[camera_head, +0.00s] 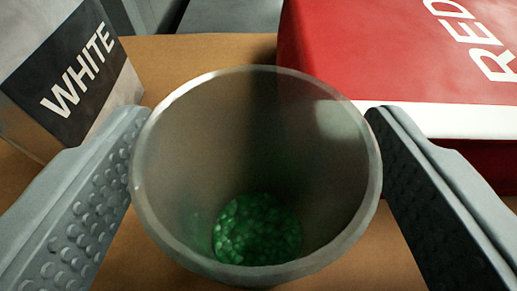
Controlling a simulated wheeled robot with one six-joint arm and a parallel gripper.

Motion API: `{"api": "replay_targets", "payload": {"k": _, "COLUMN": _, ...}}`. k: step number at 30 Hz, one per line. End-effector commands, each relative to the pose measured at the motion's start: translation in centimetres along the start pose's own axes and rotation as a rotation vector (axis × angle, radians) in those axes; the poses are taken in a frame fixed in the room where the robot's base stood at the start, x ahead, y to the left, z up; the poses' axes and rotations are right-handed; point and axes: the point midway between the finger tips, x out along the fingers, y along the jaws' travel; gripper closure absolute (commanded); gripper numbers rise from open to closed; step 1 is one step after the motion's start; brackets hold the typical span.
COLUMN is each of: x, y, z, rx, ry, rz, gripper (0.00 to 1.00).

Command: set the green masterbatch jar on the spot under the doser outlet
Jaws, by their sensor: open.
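The green masterbatch jar (165,205) is a clear, open-topped jar with green pellets (257,230) at its bottom. It stands in the middle of the view, seen from above into its mouth. My gripper (256,125) is open, with one finger on each side of the jar. The fingertips are close to the jar's rim on the left and right; I cannot tell whether they touch it. The doser outlet and the spot under it are not in view.
A box labelled WHITE (75,70), grey with a dark panel, stands at the upper left, near the left finger. A red box labelled RED (370,50) with a white band stands at the upper right, close behind the right finger. Brown surface (195,50) shows between them.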

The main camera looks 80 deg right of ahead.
Motion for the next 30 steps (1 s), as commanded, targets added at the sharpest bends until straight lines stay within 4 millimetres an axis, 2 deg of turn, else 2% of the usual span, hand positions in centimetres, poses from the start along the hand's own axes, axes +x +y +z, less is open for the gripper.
{"api": "replay_targets", "payload": {"k": 5, "x": -0.8, "y": 0.0, "z": -0.3, "rx": 0.0, "ry": 0.0, "rz": -0.001, "gripper": 0.28}}
{"api": "replay_targets", "payload": {"k": 21, "x": -10.1, "y": -0.1, "z": -0.2, "rx": 0.0, "ry": 0.0, "rz": -0.003, "gripper": 0.28}}
{"api": "replay_targets", "payload": {"k": 30, "x": -12.1, "y": 0.0, "z": -0.2, "rx": 0.001, "ry": 0.0, "rz": -0.001, "gripper": 0.28}}
